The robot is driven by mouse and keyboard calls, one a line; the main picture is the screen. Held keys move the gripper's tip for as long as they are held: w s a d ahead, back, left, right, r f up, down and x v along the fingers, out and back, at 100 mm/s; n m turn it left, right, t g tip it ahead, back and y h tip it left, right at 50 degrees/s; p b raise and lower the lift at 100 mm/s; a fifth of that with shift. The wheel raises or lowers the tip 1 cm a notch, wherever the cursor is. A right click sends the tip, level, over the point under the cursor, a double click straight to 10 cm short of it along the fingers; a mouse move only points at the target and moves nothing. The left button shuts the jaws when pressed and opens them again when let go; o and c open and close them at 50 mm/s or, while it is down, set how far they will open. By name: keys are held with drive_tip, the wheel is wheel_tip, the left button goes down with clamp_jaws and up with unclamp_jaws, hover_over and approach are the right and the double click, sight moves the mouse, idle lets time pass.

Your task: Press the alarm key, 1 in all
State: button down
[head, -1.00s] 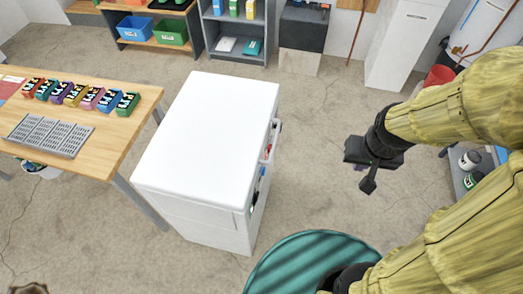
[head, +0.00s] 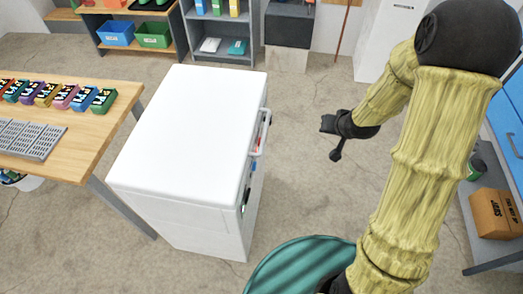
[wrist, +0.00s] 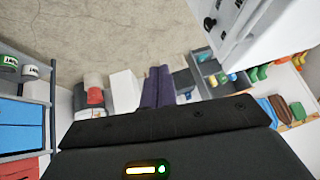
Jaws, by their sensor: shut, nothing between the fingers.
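I cannot make out an alarm key in either view. A white cabinet (head: 185,130) stands in the middle of the head view. Its right side carries a handle and small coloured and dark parts, seen at a steep angle and too small to identify. My gripper (head: 336,152) is black, shut and empty, in the air to the right of the cabinet and apart from it. In the wrist view a white unit with small dark round parts (wrist: 255,22) shows at the upper right.
A wooden table (head: 95,135) with several coloured blocks and a grey grid stands at left. A teal striped round top (head: 300,268) is at the bottom. Shelves (head: 225,30) line the back. A cardboard box (head: 493,213) is at right. Bare floor (head: 300,190) lies right of the cabinet.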

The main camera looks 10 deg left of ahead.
drive_tip(key=w+a+f+m+t+y+b, duration=0.1)
drive_tip(key=w+a+f+y+b, duration=0.1)
drive_tip(key=f, duration=0.5)
drive_tip(key=w+a+f+m+t+y+b, duration=0.1)
drive_tip(key=w+a+f+y+b, duration=0.2)
drive_tip(key=f, duration=0.5)
drive_tip(key=w+a+f+t+y+b, duration=0.2)
drive_tip(key=a+f+y+b, duration=0.1)
drive_tip(key=f+b, duration=0.3)
drive_tip(key=shift+w+a+f+m+y, duration=0.3)
drive_tip(key=shift+a+f+m+y, duration=0.1)
drive_tip(key=shift+a+f, duration=0.5)
drive_tip(key=a+b, duration=0.1)
drive_tip(key=a, duration=0.7)
drive_tip(key=shift+w+a, duration=0.15)
drive_tip(key=shift+a, duration=0.2)
drive_tip(key=shift+a, duration=0.35)
